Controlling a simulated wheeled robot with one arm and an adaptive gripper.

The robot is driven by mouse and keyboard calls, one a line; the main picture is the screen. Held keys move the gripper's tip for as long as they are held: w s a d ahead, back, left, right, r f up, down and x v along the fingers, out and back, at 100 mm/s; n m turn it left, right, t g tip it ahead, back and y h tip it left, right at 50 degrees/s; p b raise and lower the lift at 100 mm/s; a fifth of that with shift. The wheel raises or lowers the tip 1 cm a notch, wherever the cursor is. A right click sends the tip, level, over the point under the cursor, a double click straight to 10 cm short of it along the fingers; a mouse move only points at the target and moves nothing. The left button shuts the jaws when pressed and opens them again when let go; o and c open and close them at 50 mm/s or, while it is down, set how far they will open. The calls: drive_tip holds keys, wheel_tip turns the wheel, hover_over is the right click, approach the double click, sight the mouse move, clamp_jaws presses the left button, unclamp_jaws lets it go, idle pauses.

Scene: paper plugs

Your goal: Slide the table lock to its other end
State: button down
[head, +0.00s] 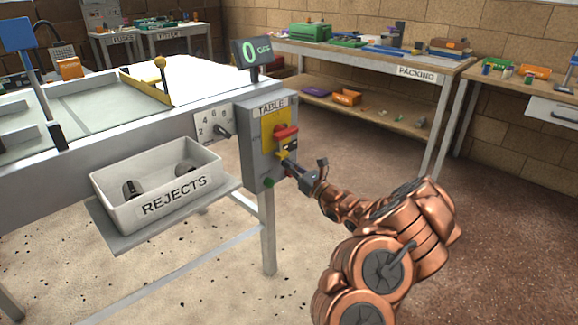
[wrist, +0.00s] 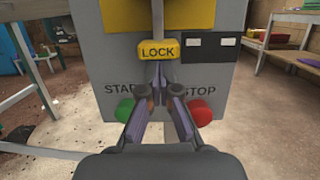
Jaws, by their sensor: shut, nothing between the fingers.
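The yellow table lock (wrist: 159,50), marked LOCK, sits on the front of the grey control box (head: 252,150) labelled TABLE. In the wrist view it lies just above and beyond my fingertips. My gripper (wrist: 158,73) is shut and empty, with its fingers pointing at the box just under the lock. I cannot tell whether the fingertips touch the lock. A dark slot with two pale marks (wrist: 208,41) is to the right of the lock.
A green START button (wrist: 125,110) and a red STOP button (wrist: 201,112) flank my fingers. A red handle (head: 286,132) is above the lock on a yellow plate. A REJECTS bin (head: 150,212) stands left of the box. The floor to the right is open.

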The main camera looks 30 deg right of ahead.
drive_tip(key=shift+r, duration=0.35)
wheel_tip(320, 180, down, 4)
drive_tip(key=shift+f+b, duration=0.25)
drive_tip(key=shift+b, duration=0.2)
drive_tip(key=p, duration=0.2)
approach(277, 165)
drive_tip(key=shift+v, duration=2.65)
drive_tip(key=shift+d+f, duration=0.15)
drive_tip(key=shift+f, duration=0.1)
